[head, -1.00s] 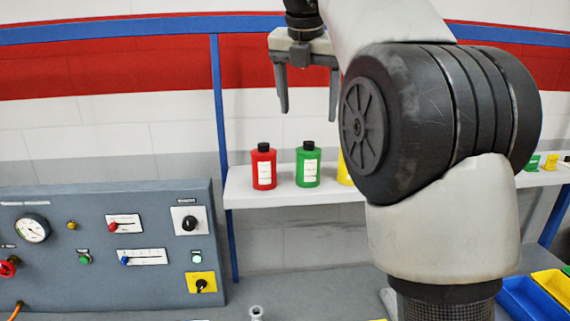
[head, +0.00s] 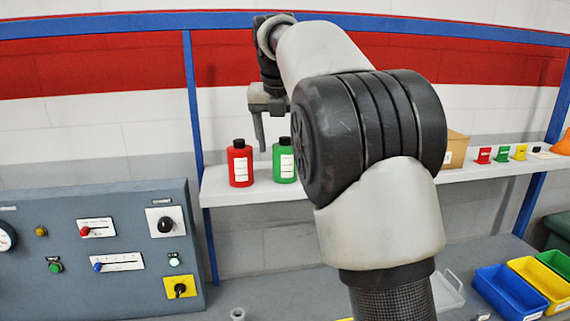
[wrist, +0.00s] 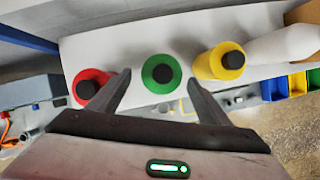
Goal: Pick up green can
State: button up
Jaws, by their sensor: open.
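The green can (head: 285,161) is a green bottle with a black cap and a white label. It stands upright on the white shelf (head: 225,192), partly hidden by my arm in the head view. In the wrist view the green can (wrist: 161,73) is seen from above, between and beyond my open fingers. My gripper (wrist: 160,95) is open and empty, pointing down above the shelf. In the head view only one finger of my gripper (head: 259,132) shows clearly, above and between the red and green bottles.
A red bottle (head: 240,163) stands left of the green can, and a yellow bottle (wrist: 226,62) stands right of it. The left finger overlaps the red bottle in the wrist view. A blue post (head: 193,130) stands at the shelf's left. A control panel (head: 100,250) is lower left.

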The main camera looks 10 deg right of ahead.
aim_at(284, 147)
jog(key=x, duration=0.4)
jog(key=shift+w+d+f, duration=0.1)
jog(key=shift+f, duration=0.2)
jog(key=shift+c, duration=0.5)
jog(key=c, duration=1.1)
jog(key=shift+r, duration=0.1)
jog(key=shift+c, duration=0.9)
jog(key=shift+r, duration=0.15)
